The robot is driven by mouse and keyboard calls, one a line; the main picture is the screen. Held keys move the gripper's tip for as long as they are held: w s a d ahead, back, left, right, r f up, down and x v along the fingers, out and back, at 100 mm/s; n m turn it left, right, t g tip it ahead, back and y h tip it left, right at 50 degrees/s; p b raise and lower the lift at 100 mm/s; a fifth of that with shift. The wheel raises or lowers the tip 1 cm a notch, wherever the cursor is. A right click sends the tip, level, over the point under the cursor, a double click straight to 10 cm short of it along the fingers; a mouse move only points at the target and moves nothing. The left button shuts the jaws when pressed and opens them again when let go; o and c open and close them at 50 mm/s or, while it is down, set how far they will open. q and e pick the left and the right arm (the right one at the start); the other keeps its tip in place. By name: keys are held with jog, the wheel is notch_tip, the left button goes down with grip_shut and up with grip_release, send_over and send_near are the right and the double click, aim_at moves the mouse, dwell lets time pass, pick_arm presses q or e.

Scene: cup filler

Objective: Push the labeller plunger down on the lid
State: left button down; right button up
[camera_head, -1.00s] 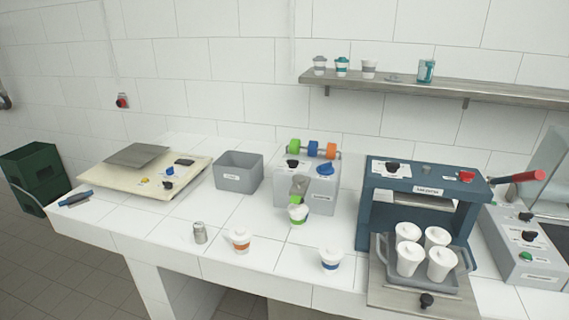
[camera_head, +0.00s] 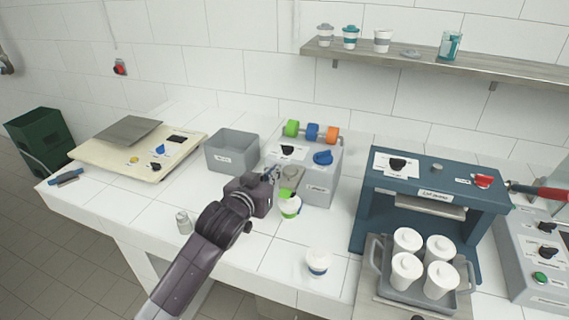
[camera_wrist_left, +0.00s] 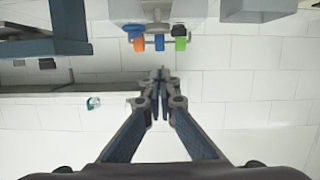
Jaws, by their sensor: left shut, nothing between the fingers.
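The labeller (camera_head: 318,187) is a grey box with green, blue and orange rolls on top, and the rolls show upside down in the left wrist view (camera_wrist_left: 158,42). Its grey plunger (camera_head: 292,173) juts from the front, above a white cup (camera_head: 289,207) with a green band and lid. I cannot tell if plunger and lid touch. My left gripper (camera_head: 274,172) is shut and empty, just left of the plunger; contact is unclear. Its closed fingertips show in the left wrist view (camera_wrist_left: 160,73). My right gripper is out of view.
A can (camera_head: 184,222) and a blue-banded cup (camera_head: 318,263) stand near the front edge. A grey bin (camera_head: 232,151) is left of the labeller. A blue machine (camera_head: 440,197) with a tray of several white cups (camera_head: 370,262) stands right. A shelf (camera_head: 430,65) hangs above.

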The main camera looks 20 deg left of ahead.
pick_arm(q)
jog(key=p, duration=0.3)
send_over(286, 185)
jog(key=f, duration=0.2)
notch_tip(286, 185, down, 2)
jog(key=shift+f+p, duration=0.25)
jog(key=shift+p, duration=0.45)
jog(key=shift+f, duration=0.7)
